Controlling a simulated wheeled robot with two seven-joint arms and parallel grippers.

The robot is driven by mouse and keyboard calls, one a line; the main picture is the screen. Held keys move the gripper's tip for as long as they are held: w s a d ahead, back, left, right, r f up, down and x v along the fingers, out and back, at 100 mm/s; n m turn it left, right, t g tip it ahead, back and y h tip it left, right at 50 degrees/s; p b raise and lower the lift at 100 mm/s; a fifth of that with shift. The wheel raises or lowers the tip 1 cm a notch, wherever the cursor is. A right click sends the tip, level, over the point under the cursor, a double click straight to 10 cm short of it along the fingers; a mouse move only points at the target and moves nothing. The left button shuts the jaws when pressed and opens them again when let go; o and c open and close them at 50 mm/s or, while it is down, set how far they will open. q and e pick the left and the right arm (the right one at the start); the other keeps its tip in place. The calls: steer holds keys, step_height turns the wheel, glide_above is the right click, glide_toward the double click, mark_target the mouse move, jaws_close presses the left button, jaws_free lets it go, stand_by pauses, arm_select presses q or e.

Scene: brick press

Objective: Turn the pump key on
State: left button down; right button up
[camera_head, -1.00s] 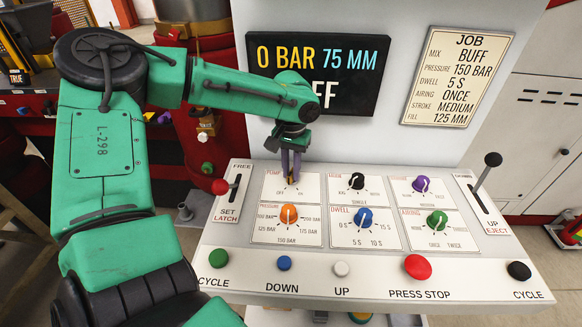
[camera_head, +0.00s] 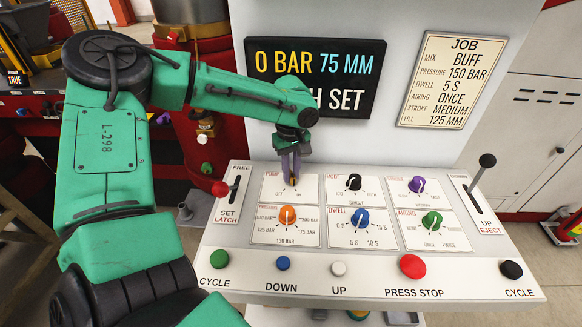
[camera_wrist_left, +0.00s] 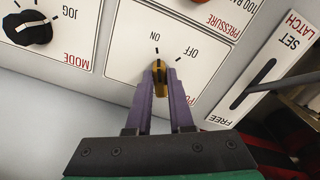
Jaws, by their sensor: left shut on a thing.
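The yellow pump key (camera_head: 293,181) sits in the PUMP panel at the upper left of the white console (camera_head: 420,290). My left gripper (camera_head: 292,172), with purple fingers, is shut on the key from above and partly hides it in the head view. In the left wrist view the key (camera_wrist_left: 158,72) stands between the fingertips of the gripper (camera_wrist_left: 160,76). Its pointer is in line with the ON mark, with the OFF mark beside it to the right. My right gripper is not in view.
The latch lever (camera_head: 220,189) with a red knob stands just left of the pump panel. The mode knob (camera_head: 353,183) and orange pressure knob (camera_head: 287,215) are close by. The display (camera_head: 325,65), partly covered by my arm, reads 0 BAR, 75 MM and a line ending "SET".

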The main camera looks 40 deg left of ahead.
mark_target(291, 174)
arm_select(q)
steer(key=shift+w+r+n, duration=0.1)
steer(key=shift+r+n, duration=0.05)
steer(key=shift+n, duration=0.15)
steer(key=c, duration=0.8)
jaws_free()
step_height(291, 174, up, 14)
steer(key=b, duration=0.1)
steer(key=shift+r, duration=0.2)
